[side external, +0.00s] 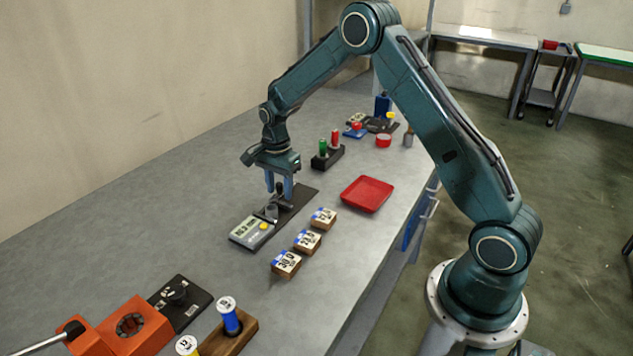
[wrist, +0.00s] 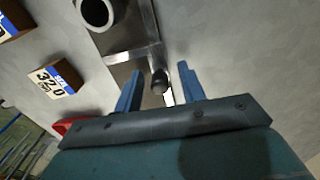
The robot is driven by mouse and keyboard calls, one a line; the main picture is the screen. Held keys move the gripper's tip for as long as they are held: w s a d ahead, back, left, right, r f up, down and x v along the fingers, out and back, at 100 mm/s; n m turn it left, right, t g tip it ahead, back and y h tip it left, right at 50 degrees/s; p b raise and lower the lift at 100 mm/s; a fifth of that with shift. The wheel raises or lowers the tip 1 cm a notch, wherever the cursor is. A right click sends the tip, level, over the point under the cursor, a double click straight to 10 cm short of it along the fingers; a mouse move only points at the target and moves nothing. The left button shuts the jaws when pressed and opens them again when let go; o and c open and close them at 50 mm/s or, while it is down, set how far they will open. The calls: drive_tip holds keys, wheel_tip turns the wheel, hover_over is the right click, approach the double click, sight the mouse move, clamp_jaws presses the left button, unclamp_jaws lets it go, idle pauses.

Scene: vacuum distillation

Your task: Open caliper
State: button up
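The caliper lies on the grey bench, with its light body and display (side external: 250,232) at the front left and a dark base strip (side external: 298,203) running back from it. My gripper (side external: 279,193) points down over the strip, close to the caliper's metal part. In the wrist view, my gripper's two blue fingers (wrist: 160,86) stand apart. A small dark knob (wrist: 159,80) on the caliper's metal bar (wrist: 133,55) lies between them, with a gap visible on each side. The caliper's display is outside the wrist view.
Three numbered wooden blocks (side external: 308,241) stand right of the caliper. A red tray (side external: 367,194) lies beyond them. A black holder with green and red pegs (side external: 327,155) stands behind. An orange device (side external: 125,327) and a wooden stand (side external: 229,335) occupy the front. The left bench is clear.

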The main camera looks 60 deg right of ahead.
sight(279, 184)
drive_tip(key=shift+r, duration=3.5)
drive_tip(key=shift+r, duration=0.1)
drive_tip(key=shift+s+a+r, duration=0.1)
drive_tip(key=shift+s+r, duration=0.05)
drive_tip(key=shift+r, duration=0.15)
drive_tip(key=s+a+r+n+t, duration=0.1)
drive_tip(key=s+a+r+n, duration=0.25)
drive_tip(key=s+r, duration=0.4)
drive_tip(key=s+a+r+n+t, duration=0.25)
drive_tip(key=s+r+n, duration=0.25)
drive_tip(key=s+r, duration=0.25)
drive_tip(key=s+a+n+t, duration=0.1)
drive_tip(key=s+n, duration=0.3)
drive_tip(key=s, duration=0.4)
drive_tip(key=s+a+r+n+t, duration=0.1)
drive_tip(key=s+a+n, duration=0.2)
drive_tip(key=s, duration=0.6)
drive_tip(key=shift+n, duration=1.25)
